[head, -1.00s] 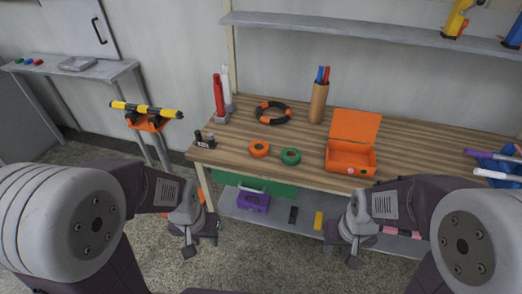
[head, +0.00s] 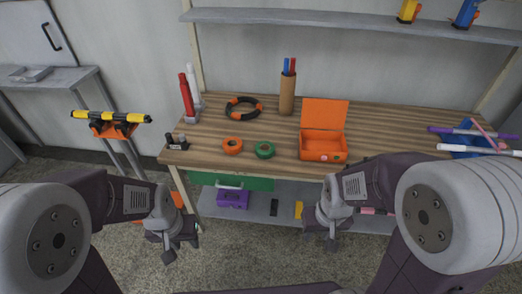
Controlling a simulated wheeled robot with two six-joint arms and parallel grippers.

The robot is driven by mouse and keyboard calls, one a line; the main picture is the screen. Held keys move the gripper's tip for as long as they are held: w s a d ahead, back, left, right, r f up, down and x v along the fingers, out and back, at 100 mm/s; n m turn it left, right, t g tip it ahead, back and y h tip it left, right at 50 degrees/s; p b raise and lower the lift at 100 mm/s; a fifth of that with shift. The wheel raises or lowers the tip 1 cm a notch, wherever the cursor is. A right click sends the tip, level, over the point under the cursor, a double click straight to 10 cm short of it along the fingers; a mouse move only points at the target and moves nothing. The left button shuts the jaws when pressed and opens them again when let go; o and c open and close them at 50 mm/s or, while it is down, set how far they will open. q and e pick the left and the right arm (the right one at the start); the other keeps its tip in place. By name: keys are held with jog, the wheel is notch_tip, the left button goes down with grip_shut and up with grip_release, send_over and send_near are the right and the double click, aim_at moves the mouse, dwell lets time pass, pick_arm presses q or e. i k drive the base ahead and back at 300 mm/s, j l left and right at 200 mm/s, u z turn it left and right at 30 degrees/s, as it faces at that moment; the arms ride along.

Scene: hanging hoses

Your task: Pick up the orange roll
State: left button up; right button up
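The orange roll (head: 232,146) lies flat on the wooden workbench (head: 390,134), near its front edge and left of the middle. A green roll (head: 265,150) lies just to its right. My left gripper (head: 178,250) hangs in front of the bench, below and left of the orange roll, apart from it. My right gripper (head: 327,236) hangs in front of the bench, below and right of the roll, also apart from it. Both grippers point down and seem to hold nothing. Their finger gaps are too small to make out.
An open orange box (head: 323,147) stands right of the rolls. A black-and-orange ring (head: 243,108) lies behind them. Red and white bottles (head: 187,97), a brown pen holder (head: 287,96) and small dark items (head: 176,141) stand around. A lower shelf holds a purple box (head: 233,199).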

aim_at(237, 149)
jog(key=i+j+u, duration=0.35)
jog(key=i, duration=0.3)
jog(key=i+u, duration=0.35)
jog(key=i, duration=0.25)
